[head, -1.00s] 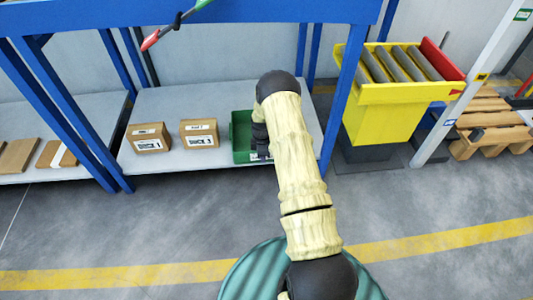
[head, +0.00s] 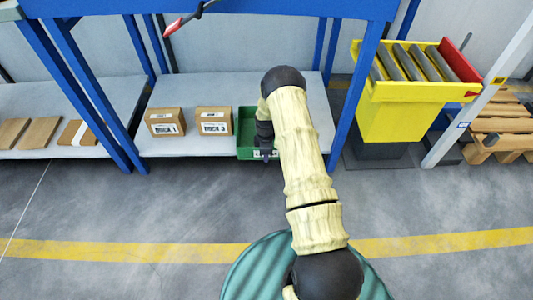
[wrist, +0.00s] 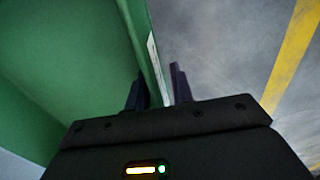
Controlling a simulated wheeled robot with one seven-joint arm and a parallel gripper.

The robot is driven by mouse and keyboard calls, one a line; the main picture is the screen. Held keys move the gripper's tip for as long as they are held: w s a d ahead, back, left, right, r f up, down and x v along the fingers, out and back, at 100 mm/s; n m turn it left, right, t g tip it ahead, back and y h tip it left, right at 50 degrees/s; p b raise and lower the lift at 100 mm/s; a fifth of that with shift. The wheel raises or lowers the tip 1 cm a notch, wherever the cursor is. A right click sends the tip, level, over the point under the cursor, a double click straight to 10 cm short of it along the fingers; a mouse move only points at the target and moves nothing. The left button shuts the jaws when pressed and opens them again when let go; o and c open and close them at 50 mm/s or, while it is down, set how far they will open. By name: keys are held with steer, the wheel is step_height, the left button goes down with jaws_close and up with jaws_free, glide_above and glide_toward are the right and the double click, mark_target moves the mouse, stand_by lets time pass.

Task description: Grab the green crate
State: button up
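The green crate (head: 246,148) sits on the low shelf near its front edge, right of two cardboard boxes. My arm covers its right part in the head view. In the wrist view the crate (wrist: 70,60) fills the left side. My gripper (head: 267,155) is at the crate's front wall. In the wrist view its fingers (wrist: 158,88) stand on either side of the wall, one inside and one outside. A narrow gap shows between the wall and the outer finger, so the gripper is open around the wall.
The two labelled cardboard boxes (head: 213,121) stand on the grey shelf (head: 190,92) left of the crate. Blue rack posts (head: 352,92) stand on both sides. A yellow roller stand (head: 395,115) and wooden pallets (head: 500,130) are at right. The floor in front is clear.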

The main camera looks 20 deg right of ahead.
steer(key=shift+o, duration=0.2)
steer(key=shift+r, duration=0.1)
step_height(320, 180, up, 17)
steer(key=p, duration=0.8)
steer(key=shift+r, duration=0.1)
steer(key=shift+c, duration=0.9)
steer(key=shift+r, duration=0.2)
steer(key=shift+c, duration=0.3)
steer(key=s+a+r+m+t+p, duration=0.1)
steer(key=s+a+r+m+p, duration=0.15)
steer(key=s+r, duration=0.45)
steer(key=s+a+r+m+p, duration=0.2)
steer(key=s+a+r+m, duration=0.15)
steer(key=r, duration=0.75)
steer(key=s+a+r+m+t+p, duration=0.1)
steer(key=s+a+r+m+p, duration=0.1)
steer(key=s+r+m, duration=0.5)
steer(key=s+a+r+m+p, duration=0.1)
steer(key=s+r, duration=0.5)
steer(key=s, duration=0.2)
steer(key=shift+a+r+t+p, duration=0.3)
steer(key=shift+r+p, duration=0.05)
steer(key=shift+p, duration=0.05)
